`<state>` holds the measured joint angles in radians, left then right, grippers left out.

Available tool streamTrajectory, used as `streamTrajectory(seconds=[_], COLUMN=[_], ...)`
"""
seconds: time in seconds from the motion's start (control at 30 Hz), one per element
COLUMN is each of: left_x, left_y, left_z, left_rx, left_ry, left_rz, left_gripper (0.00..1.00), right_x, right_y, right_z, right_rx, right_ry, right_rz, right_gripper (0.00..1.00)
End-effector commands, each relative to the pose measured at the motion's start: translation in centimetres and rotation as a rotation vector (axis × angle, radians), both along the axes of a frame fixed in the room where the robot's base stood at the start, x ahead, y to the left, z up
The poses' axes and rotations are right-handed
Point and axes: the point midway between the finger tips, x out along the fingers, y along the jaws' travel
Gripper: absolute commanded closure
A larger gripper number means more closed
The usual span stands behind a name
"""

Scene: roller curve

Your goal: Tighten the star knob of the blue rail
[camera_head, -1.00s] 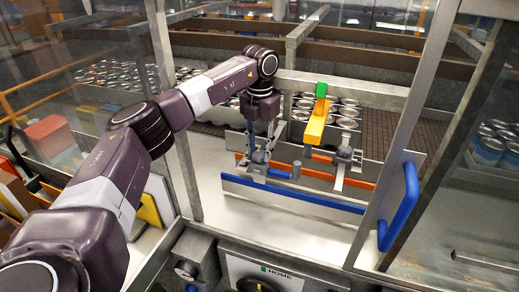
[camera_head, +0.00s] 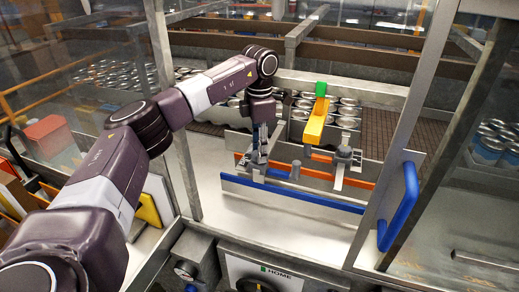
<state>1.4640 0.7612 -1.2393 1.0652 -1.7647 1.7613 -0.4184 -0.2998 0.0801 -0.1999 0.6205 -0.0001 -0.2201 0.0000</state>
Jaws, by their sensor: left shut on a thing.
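The blue rail (camera_head: 316,202) is a metal strip with a blue edge, at the front of the guide assembly. An orange rail (camera_head: 358,183) runs behind it. My left gripper (camera_head: 259,158) comes down from above at the left bracket of the rails. Its fingers are close together, shut on the small grey star knob (camera_head: 258,159), which they mostly hide. A second grey knob (camera_head: 344,153) sits on the right bracket and is free. My right gripper is not in view.
Several cans (camera_head: 345,112) stand behind the rails. The door frame with a blue handle (camera_head: 402,207) is at the right. A panel marked HOME (camera_head: 265,275) is in front. The pale floor left of the rails is clear.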

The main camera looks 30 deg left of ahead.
Motion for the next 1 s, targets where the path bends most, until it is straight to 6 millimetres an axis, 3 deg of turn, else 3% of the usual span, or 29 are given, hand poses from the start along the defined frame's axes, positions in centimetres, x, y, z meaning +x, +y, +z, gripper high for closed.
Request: streamTrajectory(seconds=[0.03, 0.57, 0.6, 0.73, 1.0], left_x=[0.38, 0.39, 0.39, 0.31, 0.17], left_y=[0.13, 0.16, 0.16, 0.11, 0.05], left_z=[0.74, 0.75, 0.75, 0.62, 0.38], left_rx=[0.0, 0.0, 0.0, -0.001, 0.0], left_ry=[-0.018, -0.018, -0.018, -0.015, -0.008], left_rz=[-0.007, -0.028, -0.028, -0.029, -0.03], left_gripper=[0.94, 0.94, 0.66, 0.52, 0.52], right_x=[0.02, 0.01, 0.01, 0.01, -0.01], right_y=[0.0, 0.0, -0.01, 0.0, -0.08], right_z=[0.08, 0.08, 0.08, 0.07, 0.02], right_rx=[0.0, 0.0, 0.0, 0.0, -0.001], right_ry=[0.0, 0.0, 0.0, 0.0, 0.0], right_rz=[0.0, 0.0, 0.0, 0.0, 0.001], right_gripper=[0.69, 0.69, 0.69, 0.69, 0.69])
